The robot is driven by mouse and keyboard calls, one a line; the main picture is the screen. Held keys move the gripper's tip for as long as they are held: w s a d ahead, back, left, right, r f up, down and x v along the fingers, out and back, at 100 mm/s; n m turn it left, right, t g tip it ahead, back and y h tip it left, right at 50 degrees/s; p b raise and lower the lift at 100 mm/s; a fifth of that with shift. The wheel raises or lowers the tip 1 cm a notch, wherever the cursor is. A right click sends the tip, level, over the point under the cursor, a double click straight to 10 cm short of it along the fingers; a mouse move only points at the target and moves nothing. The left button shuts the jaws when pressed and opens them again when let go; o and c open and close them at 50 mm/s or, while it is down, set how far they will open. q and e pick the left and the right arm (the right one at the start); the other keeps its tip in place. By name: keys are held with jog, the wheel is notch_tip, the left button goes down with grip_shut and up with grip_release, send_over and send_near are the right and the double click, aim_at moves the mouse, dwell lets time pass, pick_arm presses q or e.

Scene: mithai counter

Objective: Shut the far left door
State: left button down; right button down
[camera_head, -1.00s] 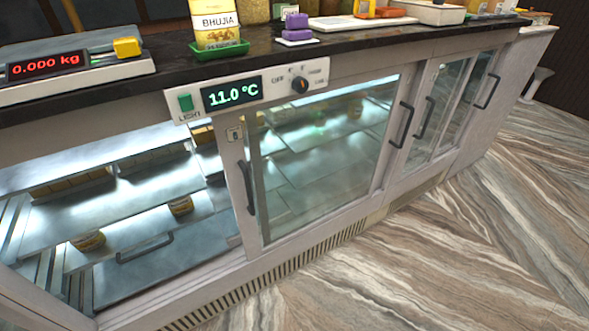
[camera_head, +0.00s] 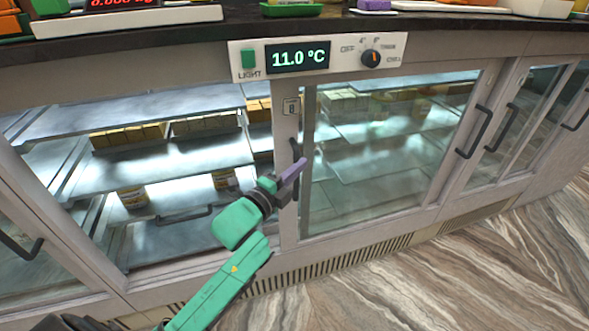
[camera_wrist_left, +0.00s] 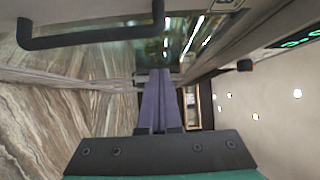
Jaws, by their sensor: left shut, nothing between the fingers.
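The counter's left bay stands open, with its shelves bare of glass in the head view. A framed glass door (camera_head: 385,145) covers the space to its right. A pale stile (camera_head: 289,125) with a small label edges the opening and carries a dark upright handle (camera_head: 298,188). My left gripper (camera_head: 298,172), with purple fingers, is shut and empty in front of that stile, overlapping the handle. A dark handle (camera_wrist_left: 90,36) shows near the fingers (camera_wrist_left: 160,100) in the left wrist view. I cannot tell whether they touch. My right gripper is not in view.
Another glass door with a handle (camera_head: 20,248) stands at the far left edge. More handles (camera_head: 475,130) lie to the right. A control panel (camera_head: 245,75) reading 11.0 °C sits above the stile. The streaked floor (camera_head: 400,290) in front is clear.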

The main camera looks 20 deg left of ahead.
aim_at(298, 155)
pick_arm(q)
jog(key=x, duration=0.7)
jog(key=a, duration=0.1)
jog(key=s+a+p, duration=0.1)
jog(key=a, duration=0.1)
jog(key=shift+s+a+f, duration=0.1)
jog(key=shift+s+a, duration=0.1)
jog(key=shift+a, duration=0.05)
jog(key=shift+s+a, duration=0.15)
